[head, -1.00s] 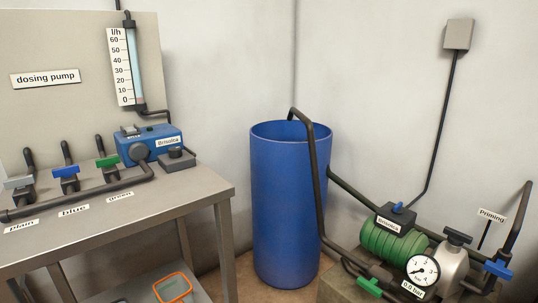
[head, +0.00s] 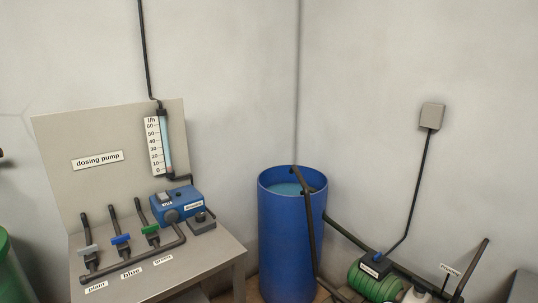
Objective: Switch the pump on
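The green ribbed pump (head: 372,285) is at the bottom right, cut off by the lower picture edge. On top of it sits a black labelled box (head: 374,268) with a small blue switch (head: 377,256); its position is too small to tell. A blue dosing pump (head: 178,208) stands on the table at the left, with a light rocker or panel on its top and a dark knob on its front. Neither of my grippers is in view.
A blue barrel (head: 285,240) holding water stands in the corner. The grey table (head: 215,262) carries three valves with grey, blue and green handles. A flow tube (head: 158,143) is on the backboard (head: 70,190). A grey wall box (head: 432,117) feeds a cable to the green pump.

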